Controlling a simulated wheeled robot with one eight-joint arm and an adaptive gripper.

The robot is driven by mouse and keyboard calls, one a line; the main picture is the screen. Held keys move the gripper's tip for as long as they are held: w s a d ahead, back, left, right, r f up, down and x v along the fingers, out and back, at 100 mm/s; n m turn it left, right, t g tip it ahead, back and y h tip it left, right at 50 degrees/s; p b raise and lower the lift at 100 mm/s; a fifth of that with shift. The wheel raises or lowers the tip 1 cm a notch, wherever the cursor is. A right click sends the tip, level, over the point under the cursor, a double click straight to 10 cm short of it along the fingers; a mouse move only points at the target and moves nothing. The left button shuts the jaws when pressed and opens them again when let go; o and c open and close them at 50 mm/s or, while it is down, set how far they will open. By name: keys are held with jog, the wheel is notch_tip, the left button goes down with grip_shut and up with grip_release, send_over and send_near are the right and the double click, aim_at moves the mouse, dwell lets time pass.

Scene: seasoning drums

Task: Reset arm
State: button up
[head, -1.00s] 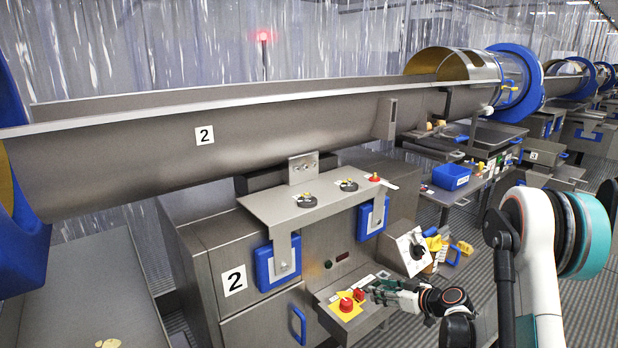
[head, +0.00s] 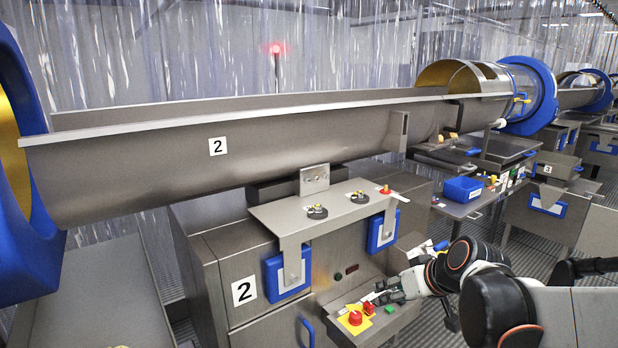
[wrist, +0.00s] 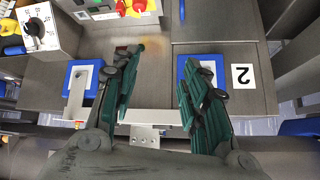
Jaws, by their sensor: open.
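My gripper (head: 386,296) is small in the head view, at the right part of the control panel (head: 340,327) of machine 2, close to the red button (head: 355,317) on its yellow plate. In the wrist view my gripper (wrist: 160,72) is open, its two green fingers apart with nothing between them. The red button (wrist: 139,6) shows beyond the fingers at the top edge of the wrist view. Whether the fingers touch the panel cannot be told. My arm reaches in from the lower right of the head view.
The long steel drum trough (head: 230,150) runs above the cabinet. A bracket shelf (head: 330,207) with knobs juts out from the cabinet. A dial box (wrist: 40,28) shows in the wrist view. A blue bin (head: 462,189) sits on a side table to the right.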

jog(key=s+d+r+m+h, duration=0.1)
jog(key=s+r+m+h, duration=0.1)
jog(key=s, duration=1.8)
jog(key=shift+s+d+r+m+h, duration=0.2)
jog(key=shift+s+m+h, duration=0.25)
jog(key=shift+h, duration=0.45)
jog(key=shift+w, duration=0.15)
jog(key=shift+c, duration=0.5)
